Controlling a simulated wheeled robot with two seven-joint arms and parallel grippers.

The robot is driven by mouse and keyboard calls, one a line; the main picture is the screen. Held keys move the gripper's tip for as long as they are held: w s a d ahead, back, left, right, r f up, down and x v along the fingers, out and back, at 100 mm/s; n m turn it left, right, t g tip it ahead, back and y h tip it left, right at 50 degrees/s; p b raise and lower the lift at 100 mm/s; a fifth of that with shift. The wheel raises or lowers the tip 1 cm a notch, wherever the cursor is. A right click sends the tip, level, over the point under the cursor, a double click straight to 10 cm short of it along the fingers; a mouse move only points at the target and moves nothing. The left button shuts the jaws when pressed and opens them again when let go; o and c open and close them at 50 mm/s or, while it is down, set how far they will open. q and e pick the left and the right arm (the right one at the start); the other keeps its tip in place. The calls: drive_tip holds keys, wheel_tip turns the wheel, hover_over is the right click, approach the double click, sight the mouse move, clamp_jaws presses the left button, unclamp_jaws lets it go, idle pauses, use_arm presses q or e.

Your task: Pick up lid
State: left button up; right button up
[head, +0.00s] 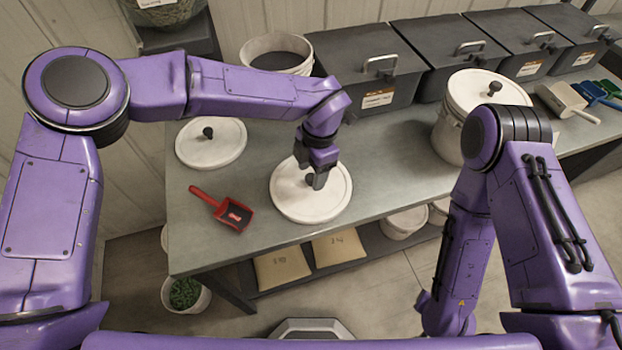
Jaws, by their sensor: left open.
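A round white lid (290,203) with a dark knob lies flat near the middle of the grey table. My left gripper (317,182) is directly over this lid, pointing down, with its fingers at the knob. The gripper hides most of the knob, and I cannot tell whether the fingers touch it. The jaws are open. A second white lid (225,144) with a dark knob lies flat to the left. My right arm is folded at the right, and its gripper is not clearly visible.
A red scoop (228,212) lies left of the middle lid. An open white bucket (276,56) and dark lidded bins (371,75) stand along the back. A lidded white bucket (451,125) stands right. Bare table (388,170) lies between it and the middle lid.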

use_arm(q)
drive_tip(key=shift+w+a+f, duration=0.1)
drive_tip(key=shift+w+f, duration=0.25)
drive_tip(key=shift+f, duration=0.45)
drive_tip(key=shift+s+r, duration=0.2)
drive_tip(key=shift+s, duration=0.15)
drive_tip(key=shift+c, duration=0.9)
drive_tip(key=c, duration=0.5)
clamp_jaws()
